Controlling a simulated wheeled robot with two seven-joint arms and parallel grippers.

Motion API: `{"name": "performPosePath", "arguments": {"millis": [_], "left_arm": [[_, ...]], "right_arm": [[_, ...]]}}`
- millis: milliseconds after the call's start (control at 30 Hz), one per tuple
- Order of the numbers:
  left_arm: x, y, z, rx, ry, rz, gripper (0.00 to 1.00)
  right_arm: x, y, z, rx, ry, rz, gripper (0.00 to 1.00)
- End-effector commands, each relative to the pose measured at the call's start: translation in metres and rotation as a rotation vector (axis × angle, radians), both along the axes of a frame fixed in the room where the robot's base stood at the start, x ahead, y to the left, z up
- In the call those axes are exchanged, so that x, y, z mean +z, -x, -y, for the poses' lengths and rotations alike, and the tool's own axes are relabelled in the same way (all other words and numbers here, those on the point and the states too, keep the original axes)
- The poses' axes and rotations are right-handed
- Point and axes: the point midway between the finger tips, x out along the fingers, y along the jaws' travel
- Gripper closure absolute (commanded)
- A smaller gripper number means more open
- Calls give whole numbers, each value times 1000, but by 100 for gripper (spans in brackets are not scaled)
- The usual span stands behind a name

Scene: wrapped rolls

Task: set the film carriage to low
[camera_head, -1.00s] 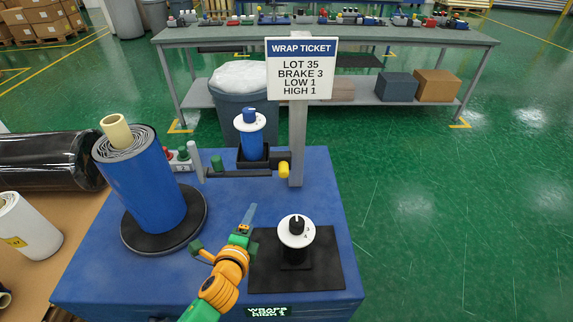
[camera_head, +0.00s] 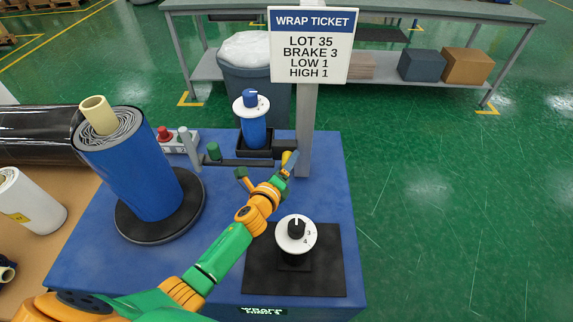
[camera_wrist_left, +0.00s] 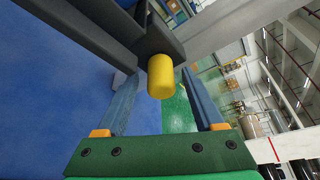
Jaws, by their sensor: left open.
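A black horizontal bar (camera_head: 240,162) runs across the back of the blue machine top, with a yellow knob (camera_head: 286,157) at its right end. I cannot tell for certain which part is the film carriage. My left gripper (camera_head: 290,162) is at the yellow knob, partly covering it. In the left wrist view the yellow knob (camera_wrist_left: 161,77) shows between the two spread blue-grey fingers, with gaps on both sides. The wrap ticket (camera_head: 312,45) reads LOT 35, BRAKE 3, LOW 1, HIGH 1. My right gripper is not in view.
A grey post (camera_head: 306,130) stands close beside the gripper. A blue spool with a white dial (camera_head: 253,125) stands behind the bar. A large blue film roll (camera_head: 135,165) is at left. A black dial with a white face (camera_head: 296,234) sits front right, near my forearm.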

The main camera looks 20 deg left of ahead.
Motion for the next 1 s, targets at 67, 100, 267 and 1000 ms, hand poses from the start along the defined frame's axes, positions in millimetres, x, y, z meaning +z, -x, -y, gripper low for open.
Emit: {"name": "performPosePath", "arguments": {"millis": [67, 100, 267, 1000], "left_arm": [[0, 0, 0, 0, 0, 0, 31], [0, 0, 0, 0, 0, 0, 33], [0, 0, 0, 0, 1, 0, 77], [1, 0, 0, -1, 1, 2, 100]], "right_arm": [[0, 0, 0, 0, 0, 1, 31], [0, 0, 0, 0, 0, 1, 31], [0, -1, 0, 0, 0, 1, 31], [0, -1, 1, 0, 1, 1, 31]]}}
